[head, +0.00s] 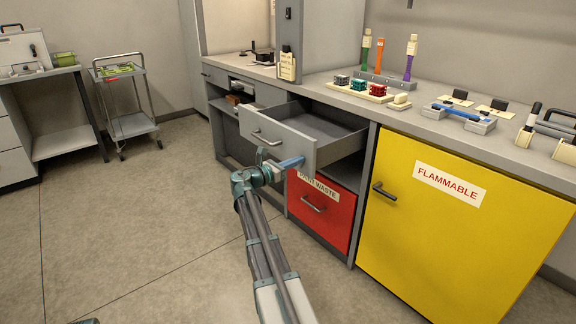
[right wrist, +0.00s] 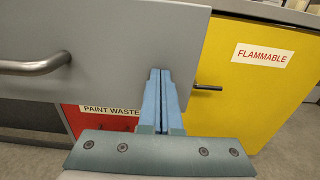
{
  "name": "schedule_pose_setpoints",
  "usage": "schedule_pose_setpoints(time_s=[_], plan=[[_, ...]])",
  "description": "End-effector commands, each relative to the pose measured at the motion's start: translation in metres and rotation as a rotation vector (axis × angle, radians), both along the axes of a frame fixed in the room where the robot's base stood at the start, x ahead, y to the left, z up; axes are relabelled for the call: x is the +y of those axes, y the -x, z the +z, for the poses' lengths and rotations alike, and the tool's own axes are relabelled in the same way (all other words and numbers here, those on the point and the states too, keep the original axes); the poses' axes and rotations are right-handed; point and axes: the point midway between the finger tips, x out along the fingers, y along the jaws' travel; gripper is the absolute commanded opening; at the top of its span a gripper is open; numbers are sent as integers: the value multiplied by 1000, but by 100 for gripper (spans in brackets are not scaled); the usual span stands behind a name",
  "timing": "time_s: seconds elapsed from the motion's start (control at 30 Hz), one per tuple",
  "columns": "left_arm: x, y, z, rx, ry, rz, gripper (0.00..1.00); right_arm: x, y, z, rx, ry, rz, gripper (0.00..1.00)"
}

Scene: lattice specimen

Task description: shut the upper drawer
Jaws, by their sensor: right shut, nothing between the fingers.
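The upper drawer (head: 327,126) is grey and stands pulled out of the bench, its inside looking empty. Its front panel (head: 278,139) has a dark bar handle (head: 267,138), which also shows at the left in the right wrist view (right wrist: 35,65). My right gripper (head: 299,161) is shut and empty, with its blue fingers at the lower right part of the drawer front. In the right wrist view the shut fingertips (right wrist: 160,74) overlap the grey panel (right wrist: 120,35) near its right edge. I cannot tell whether they touch it.
Below the drawer is a red paint waste front (head: 322,222), closed. A yellow flammable cabinet (head: 455,225) stands closed to the right. The counter (head: 335,93) above holds several lab items. A cart (head: 133,124) stands far left; the floor (head: 130,230) between is clear.

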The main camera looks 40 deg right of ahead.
Motion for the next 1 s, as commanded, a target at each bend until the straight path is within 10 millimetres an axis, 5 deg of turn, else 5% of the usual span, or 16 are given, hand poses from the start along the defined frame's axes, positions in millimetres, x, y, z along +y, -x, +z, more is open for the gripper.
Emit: schedule_pose_setpoints(time_s=[0.3,0.6,1.0], plan=[[0,0,0,0,0,0,100,-116,9,0,0,1,-5,0],[0,0,0,0,0,0,100,-211,18,0,0,0,-4,0],[0,0,0,0,0,0,100,-277,25,0,0,0,-1,0]])
